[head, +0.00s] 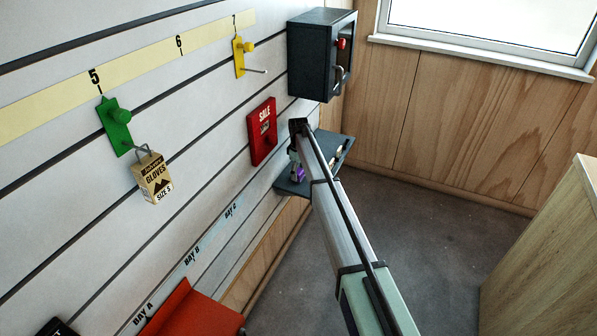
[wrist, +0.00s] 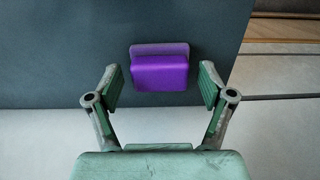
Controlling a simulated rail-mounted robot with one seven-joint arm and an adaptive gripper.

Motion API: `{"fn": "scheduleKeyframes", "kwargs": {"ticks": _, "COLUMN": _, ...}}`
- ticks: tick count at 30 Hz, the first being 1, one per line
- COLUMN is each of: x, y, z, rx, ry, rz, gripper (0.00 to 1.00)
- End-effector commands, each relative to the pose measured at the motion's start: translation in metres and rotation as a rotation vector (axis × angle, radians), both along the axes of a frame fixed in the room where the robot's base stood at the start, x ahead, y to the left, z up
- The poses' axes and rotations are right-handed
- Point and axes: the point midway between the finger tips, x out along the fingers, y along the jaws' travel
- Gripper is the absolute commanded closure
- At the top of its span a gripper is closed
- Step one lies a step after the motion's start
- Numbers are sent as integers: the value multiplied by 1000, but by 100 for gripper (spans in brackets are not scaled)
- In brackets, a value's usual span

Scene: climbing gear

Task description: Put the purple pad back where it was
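The purple pad (wrist: 160,72) is a small block with a paler, wider strip along its far edge. It rests on the dark grey shelf (wrist: 60,50) in the wrist view. In the head view a bit of the purple pad (head: 300,174) shows beside my arm, on the small dark shelf (head: 287,186) at the wall. My gripper (wrist: 160,82) is open, with green finger pads on either side of the purple pad. Gaps show on both sides, so it does not appear to touch it. In the head view my arm hides part of the shelf.
A dark box (head: 308,60) with a red knob hangs above the shelf. A red sale sign (head: 262,132) is on the slatted wall to the left. A green hook (head: 115,127) holds a gloves box (head: 153,178); a yellow hook (head: 239,56) is empty. A wooden cabinet (head: 545,260) stands right.

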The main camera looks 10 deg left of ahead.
Motion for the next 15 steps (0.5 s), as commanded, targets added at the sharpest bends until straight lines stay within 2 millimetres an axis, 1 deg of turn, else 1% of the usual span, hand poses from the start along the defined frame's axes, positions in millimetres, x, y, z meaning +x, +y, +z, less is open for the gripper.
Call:
{"fn": "scheduleKeyframes", "kwargs": {"ticks": 9, "x": 0, "y": 0, "z": 2, "rx": 0, "ry": 0, "rz": 0, "gripper": 18}}
{"fn": "scheduleKeyframes", "kwargs": {"ticks": 12, "x": 0, "y": 0, "z": 8, "rx": 1, "ry": -1, "rz": 0, "gripper": 18}}
{"fn": "scheduleKeyframes", "kwargs": {"ticks": 15, "x": 0, "y": 0, "z": 21, "rx": 0, "ry": -2, "rz": 0, "gripper": 18}}
